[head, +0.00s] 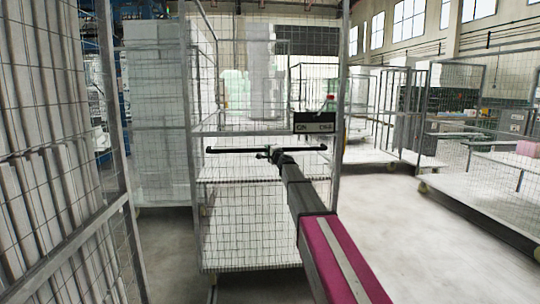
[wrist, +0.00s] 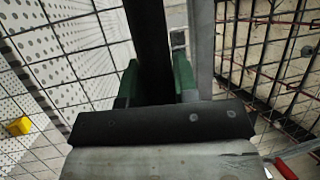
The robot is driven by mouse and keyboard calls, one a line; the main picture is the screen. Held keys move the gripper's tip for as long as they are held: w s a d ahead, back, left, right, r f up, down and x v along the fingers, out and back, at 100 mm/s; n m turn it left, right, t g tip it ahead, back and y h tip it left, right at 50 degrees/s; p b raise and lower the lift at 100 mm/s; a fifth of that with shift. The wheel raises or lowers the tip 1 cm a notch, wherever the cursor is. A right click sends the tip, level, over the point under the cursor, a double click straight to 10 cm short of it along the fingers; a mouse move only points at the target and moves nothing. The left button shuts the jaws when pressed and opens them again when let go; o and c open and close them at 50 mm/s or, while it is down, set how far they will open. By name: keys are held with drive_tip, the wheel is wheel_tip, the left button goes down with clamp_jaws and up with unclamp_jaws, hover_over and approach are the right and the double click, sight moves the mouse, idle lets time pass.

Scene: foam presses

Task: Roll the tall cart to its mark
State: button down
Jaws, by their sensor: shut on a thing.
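The tall cart (head: 250,188) is a grey frame with wire mesh sides, straight ahead in the head view. A black horizontal handle bar (head: 232,150) runs across that face. In the wrist view the dark bar (wrist: 148,45) passes between the green fingers (wrist: 158,82) of my gripper. I cannot make out the floor mark in either view.
Another mesh cart (head: 62,200) stands close on the left. A low flat cart (head: 485,190) and a mesh cart (head: 385,115) stand at the right. Stacked white blocks (head: 160,110) are behind on the left. The grey floor (head: 420,260) is clear at front right.

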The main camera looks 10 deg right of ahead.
drive_tip(key=w, duration=3.1)
drive_tip(key=shift+w+f, duration=0.15)
drive_tip(key=shift+w, duration=0.1)
drive_tip(key=c, duration=0.9)
unclamp_jaws()
drive_tip(key=shift+d, duration=0.1)
drive_tip(key=v, duration=1)
drive_tip(key=shift+s+d+f, duration=0.1)
drive_tip(key=shift+s, duration=0.2)
